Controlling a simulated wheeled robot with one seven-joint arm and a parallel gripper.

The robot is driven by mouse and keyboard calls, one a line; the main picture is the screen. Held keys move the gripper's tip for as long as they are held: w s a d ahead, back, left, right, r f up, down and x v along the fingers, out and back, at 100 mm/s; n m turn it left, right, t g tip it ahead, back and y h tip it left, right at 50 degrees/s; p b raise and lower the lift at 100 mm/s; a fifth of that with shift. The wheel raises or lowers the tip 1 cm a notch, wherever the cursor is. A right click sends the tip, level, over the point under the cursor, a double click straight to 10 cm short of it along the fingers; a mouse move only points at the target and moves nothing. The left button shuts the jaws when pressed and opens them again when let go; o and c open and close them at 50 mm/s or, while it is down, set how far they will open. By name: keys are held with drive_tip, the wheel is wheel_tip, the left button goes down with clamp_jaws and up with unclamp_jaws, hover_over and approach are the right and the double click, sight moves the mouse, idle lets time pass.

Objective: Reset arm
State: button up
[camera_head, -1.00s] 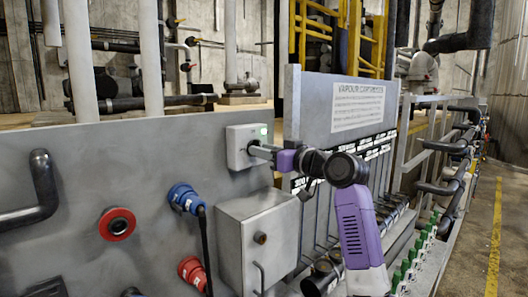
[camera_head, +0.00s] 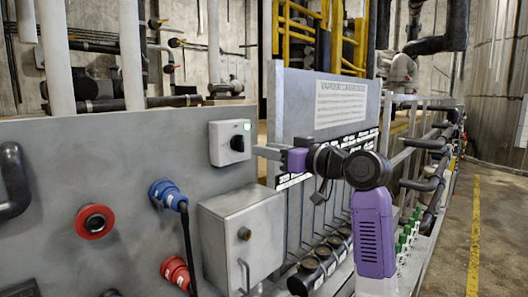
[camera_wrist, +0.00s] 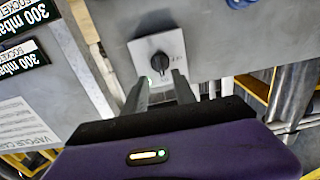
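My gripper (camera_head: 268,151) is a little to the right of a light grey switch box (camera_head: 222,131) on the metal panel. The box has a black rotary knob (camera_head: 237,143) and a small lit green lamp. In the wrist view, the two grey fingers of my gripper (camera_wrist: 162,92) stand apart with nothing between them. The switch box (camera_wrist: 172,48) and its black knob (camera_wrist: 160,62) lie just beyond the fingertips. A gap shows between my gripper and the knob in the head view.
Below is a grey metal cabinet (camera_head: 240,235). To its left are a blue plug (camera_head: 166,194) with a black cable and a red round button (camera_head: 95,221). A sign board (camera_head: 335,104) stands behind my arm. Open floor (camera_head: 490,235) lies at the right.

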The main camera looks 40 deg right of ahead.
drive_tip(key=shift+r, duration=0.1)
wheel_tip(320, 180, up, 4)
drive_tip(key=s+d+r+m+t+h, duration=0.1)
drive_tip(key=d+t+h, duration=0.1)
drive_tip(key=s+a+f+m+h, duration=0.2)
drive_tip(key=s+a+f, duration=0.2)
drive_tip(key=f, duration=0.5)
drive_tip(key=s+a+f+m+h, duration=0.2)
drive_tip(key=s+a+f, duration=0.25)
drive_tip(key=f, duration=0.45)
drive_tip(key=s+a+f+m+h, duration=0.25)
drive_tip(key=s+f, duration=0.25)
drive_tip(key=f, duration=0.4)
drive_tip(key=s+a+f+n+g+y, duration=0.1)
drive_tip(key=s+a+f+n+y, duration=0.1)
drive_tip(key=s+a+f, duration=0.3)
drive_tip(key=s+a+f+n+g+y, duration=0.2)
drive_tip(key=s+a+f, duration=0.3)
drive_tip(key=s, duration=0.8)
drive_tip(key=s+a+f+n+g+y, duration=0.2)
drive_tip(key=s+a+f, duration=0.4)
drive_tip(key=s+a, duration=0.3)
drive_tip(key=shift+s+a+n+y, duration=0.25)
drive_tip(key=shift+s+n+y, duration=0.35)
drive_tip(key=shift+y, duration=0.35)
